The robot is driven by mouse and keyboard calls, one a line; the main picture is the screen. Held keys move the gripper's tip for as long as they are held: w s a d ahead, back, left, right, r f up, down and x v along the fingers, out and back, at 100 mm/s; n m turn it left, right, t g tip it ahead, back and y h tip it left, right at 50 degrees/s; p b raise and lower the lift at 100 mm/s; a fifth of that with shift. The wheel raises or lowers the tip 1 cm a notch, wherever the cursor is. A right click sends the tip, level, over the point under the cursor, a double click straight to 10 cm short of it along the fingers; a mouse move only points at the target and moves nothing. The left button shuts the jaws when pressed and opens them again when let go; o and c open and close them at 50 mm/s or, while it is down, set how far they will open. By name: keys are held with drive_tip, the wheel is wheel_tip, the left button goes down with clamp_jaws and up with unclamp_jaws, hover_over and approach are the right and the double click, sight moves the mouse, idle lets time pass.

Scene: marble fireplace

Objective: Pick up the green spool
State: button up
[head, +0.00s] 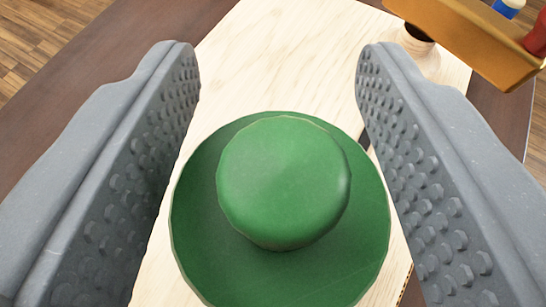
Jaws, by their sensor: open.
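The green spool (284,180) fills the lower middle of the head view. I see a rounded knob on top of a wide round flange (225,255); anything below the flange is hidden. My gripper (275,60) is open, with one grey studded finger on each side of the spool. The spool lies between the fingers in the picture. A gap shows beside the knob on both sides, so the fingers do not grip it. I cannot tell the exact height of the fingers against the flange.
A pale wooden board (270,60) lies under the spool on a dark brown table (120,75). A golden-orange block or tray (465,40) with red and blue items stands at the upper right, near a round wooden piece (420,50). Plank floor shows at the upper left.

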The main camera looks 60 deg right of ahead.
clamp_jaws()
drive_tip(key=shift+r, duration=0.15)
